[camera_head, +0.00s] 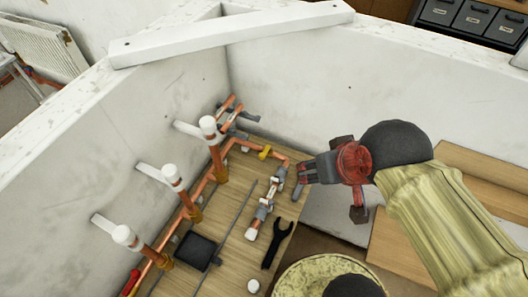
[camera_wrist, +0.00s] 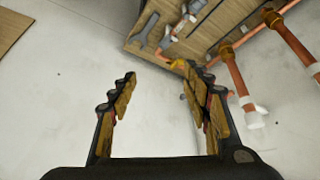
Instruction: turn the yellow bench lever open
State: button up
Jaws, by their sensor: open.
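The yellow bench lever (camera_head: 265,152) is a small yellow handle on the copper pipe near the far corner of the wooden bench. It also shows in the wrist view (camera_wrist: 177,64), just beyond the fingertips and nearer the right finger. My gripper (camera_head: 300,178) is to the right of the lever in the head view, apart from it. In the wrist view my gripper (camera_wrist: 160,80) is open, with nothing between its fingers. The lever's exact angle is too small to tell.
Copper pipes (camera_head: 216,155) with white caps rise along the left wall. A black wrench (camera_head: 277,243), a dark square tray (camera_head: 195,251) and a valved pipe piece (camera_head: 267,203) lie on the bench (camera_head: 228,262). White walls close the corner; a white beam (camera_head: 230,33) spans above it.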

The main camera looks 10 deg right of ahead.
jog(key=shift+w, duration=0.1)
jog(key=shift+c, duration=0.5)
jog(key=w+m, duration=0.1)
jog(key=w, duration=0.2)
jog(key=w+a+m+g+p, duration=0.1)
jog(key=w, duration=0.2)
jog(key=w+m+p, duration=0.1)
jog(key=w, duration=0.2)
jog(key=shift+w+a+g, duration=0.2)
jog(key=shift+a+g, duration=0.1)
jog(key=shift+g, duration=0.1)
jog(key=shift+c, duration=0.8)
jog(key=m+g+p, duration=0.4)
jog(key=m+p, duration=0.1)
jog(key=m, duration=0.4)
send_over(262, 154)
notch_tip(262, 154, down, 20)
jog(key=shift+s+r, duration=0.1)
jog(key=shift+a+f, duration=0.1)
jog(key=shift+f, duration=0.3)
notch_tip(262, 154, down, 8)
jog(key=shift+r+b, duration=0.2)
jog(key=shift+b, duration=0.5)
jog(key=c, duration=0.3)
